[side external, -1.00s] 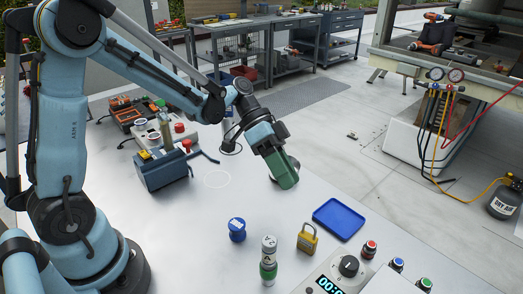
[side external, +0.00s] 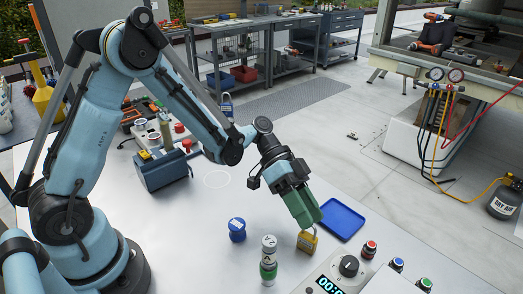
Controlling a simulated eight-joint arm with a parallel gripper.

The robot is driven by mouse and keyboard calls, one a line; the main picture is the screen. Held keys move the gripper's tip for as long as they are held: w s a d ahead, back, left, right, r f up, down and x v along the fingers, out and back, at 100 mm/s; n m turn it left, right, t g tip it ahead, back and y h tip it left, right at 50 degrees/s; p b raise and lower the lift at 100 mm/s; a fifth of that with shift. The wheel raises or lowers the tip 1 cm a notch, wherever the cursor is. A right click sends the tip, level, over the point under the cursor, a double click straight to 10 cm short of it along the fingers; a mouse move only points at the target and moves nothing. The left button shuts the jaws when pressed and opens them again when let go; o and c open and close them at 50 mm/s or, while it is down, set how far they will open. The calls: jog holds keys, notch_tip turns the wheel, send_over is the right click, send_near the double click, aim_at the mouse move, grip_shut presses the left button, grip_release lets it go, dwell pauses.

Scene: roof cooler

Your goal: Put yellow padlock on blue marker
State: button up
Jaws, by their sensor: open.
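The yellow padlock (side external: 307,244) stands on the light table, its shackle partly hidden by my gripper. My gripper (side external: 310,222), with green fingers, is open and pointed down right at the top of the padlock; whether the fingers touch it is hard to tell. A blue, short round object (side external: 237,230) stands to the left on the table. A flat blue tray (side external: 346,211) lies empty just behind and right of the padlock. I cannot tell which of these two blue things is the blue marker.
A white and green canister (side external: 268,262) stands left of the padlock. A control box with a black knob (side external: 348,266) and several push buttons (side external: 397,264) are at the front right. A blue toolbox (side external: 162,169) sits farther back. The table around the white ring (side external: 217,180) is clear.

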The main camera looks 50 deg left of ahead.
aim_at(315, 230)
jog(key=x, duration=0.4)
jog(key=shift+s+d+f, duration=0.1)
jog(key=shift+s, duration=0.15)
grip_shut()
